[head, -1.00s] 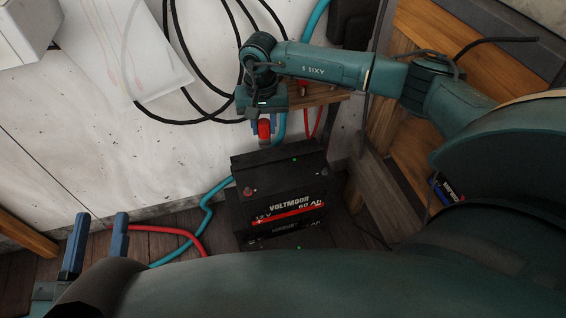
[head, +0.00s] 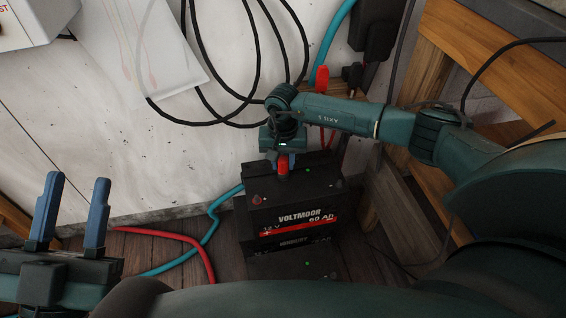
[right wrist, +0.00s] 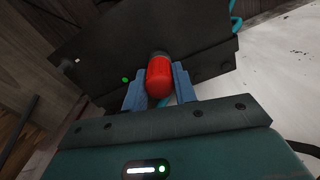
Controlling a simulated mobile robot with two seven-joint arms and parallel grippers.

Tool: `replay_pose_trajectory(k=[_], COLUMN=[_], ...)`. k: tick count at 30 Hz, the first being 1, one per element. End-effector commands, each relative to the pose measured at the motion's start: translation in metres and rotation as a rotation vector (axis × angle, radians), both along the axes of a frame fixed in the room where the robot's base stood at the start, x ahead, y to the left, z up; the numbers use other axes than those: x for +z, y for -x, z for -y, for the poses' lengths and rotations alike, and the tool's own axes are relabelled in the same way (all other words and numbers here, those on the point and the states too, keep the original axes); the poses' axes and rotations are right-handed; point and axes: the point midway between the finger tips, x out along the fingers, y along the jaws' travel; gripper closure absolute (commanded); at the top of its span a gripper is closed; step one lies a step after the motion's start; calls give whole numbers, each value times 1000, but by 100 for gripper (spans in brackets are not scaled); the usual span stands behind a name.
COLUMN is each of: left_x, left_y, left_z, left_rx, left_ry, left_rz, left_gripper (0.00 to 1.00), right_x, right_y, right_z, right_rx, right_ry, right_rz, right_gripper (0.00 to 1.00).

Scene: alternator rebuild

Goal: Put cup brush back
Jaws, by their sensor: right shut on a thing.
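The cup brush appears as a small red rounded body with a dark end, shown in the right wrist view (right wrist: 159,80) and in the head view (head: 283,167). My right gripper (head: 281,160) is shut on it, with blue fingers on both sides. In the head view it overlaps the back part of the black battery's top (head: 300,216); whether it touches is unclear. The brush's far end is hard to make out. My left gripper (head: 70,215) is open and empty at the lower left, its two blue fingers apart.
A red clamp (head: 322,77) and a black clamp (head: 352,75) are at a small wooden shelf (head: 345,91) behind the battery. Black, teal and red cables (head: 165,232) run around it. A wooden bench (head: 455,75) stands at the right; a paper sheet (head: 140,45) is at the upper left.

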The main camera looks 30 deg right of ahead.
Motion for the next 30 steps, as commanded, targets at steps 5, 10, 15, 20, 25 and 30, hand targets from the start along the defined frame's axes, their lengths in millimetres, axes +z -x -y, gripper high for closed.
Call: replay_pose_trajectory(k=[5,10,15,20,25,30], left_x=[0,4,4,4,5,3], left_y=[0,0,0,0,0,-1], left_z=[0,0,0,0,0,0], left_rx=[1,0,0,0,0,1], left_ry=[0,-2,-2,-3,-2,2], left_rz=[-2,30,26,25,25,-36], left_gripper=[64,64,64,64,64,64], right_x=[2,-2,-1,-1,0,19], right_y=[-1,-1,0,0,0,-1], right_z=[0,0,0,0,0,1], right_rx=[0,-1,-1,-1,-1,-1], right_ry=[-1,0,0,0,0,1], right_rz=[3,1,1,1,1,3], right_gripper=[100,71,57,51,51,51])
